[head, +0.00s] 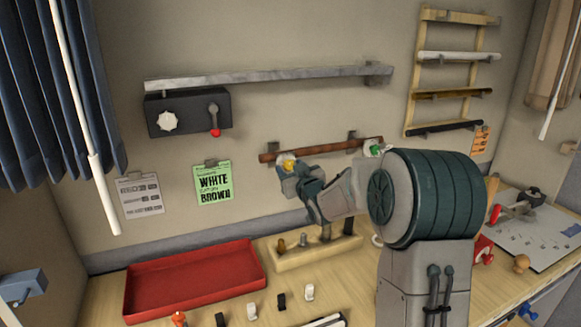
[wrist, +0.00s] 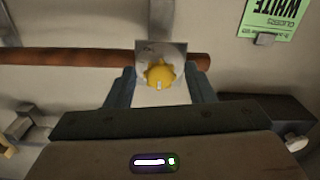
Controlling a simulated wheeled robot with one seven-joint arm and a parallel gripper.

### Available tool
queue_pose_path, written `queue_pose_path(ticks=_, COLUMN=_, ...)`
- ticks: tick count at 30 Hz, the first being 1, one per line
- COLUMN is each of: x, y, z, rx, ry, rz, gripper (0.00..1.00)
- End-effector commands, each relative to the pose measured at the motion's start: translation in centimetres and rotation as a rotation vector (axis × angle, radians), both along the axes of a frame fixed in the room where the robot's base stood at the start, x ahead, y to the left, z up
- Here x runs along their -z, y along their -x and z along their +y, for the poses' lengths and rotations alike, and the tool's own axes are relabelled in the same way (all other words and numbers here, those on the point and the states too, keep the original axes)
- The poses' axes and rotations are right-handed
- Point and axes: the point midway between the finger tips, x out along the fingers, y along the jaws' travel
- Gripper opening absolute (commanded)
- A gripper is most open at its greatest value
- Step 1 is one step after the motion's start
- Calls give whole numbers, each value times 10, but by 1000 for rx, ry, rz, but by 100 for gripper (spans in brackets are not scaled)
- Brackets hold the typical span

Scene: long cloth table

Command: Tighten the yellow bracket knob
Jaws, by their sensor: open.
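The yellow bracket knob (wrist: 160,74) is mounted on a grey metal bracket plate (wrist: 153,50) in front of the brown rod (wrist: 60,57). In the head view the yellow knob (head: 287,161) shows at the left end of the brown rod (head: 330,147) on the wall. My gripper (wrist: 160,84) is open, with one finger to each side of the knob and gaps between. In the head view my gripper (head: 290,172) is up at the knob and hides part of the bracket. A green knob (head: 375,149) sits at the rod's right end.
A black box (head: 188,114) with a white dial and red-tipped lever is on the wall at left. A green paper (head: 213,184) hangs below it. A red tray (head: 195,280) and a wooden block with pegs (head: 315,252) stand on the table below my arm.

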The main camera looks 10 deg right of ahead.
Motion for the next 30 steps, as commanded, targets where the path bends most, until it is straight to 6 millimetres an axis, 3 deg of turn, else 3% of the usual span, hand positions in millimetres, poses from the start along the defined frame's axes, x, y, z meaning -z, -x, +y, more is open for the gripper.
queue_pose_path(ticks=9, x=0, y=-2, z=0, rx=0, ry=0, rz=-1, gripper=49)
queue_pose_path(ticks=14, x=0, y=-2, z=1, rx=0, ry=0, rz=0, gripper=7)
queue_pose_path(ticks=15, x=0, y=-2, z=1, rx=0, ry=0, rz=0, gripper=4)
queue_pose_path(ticks=30, x=2, y=-2, z=0, rx=1, ry=-117, rz=23, gripper=4)
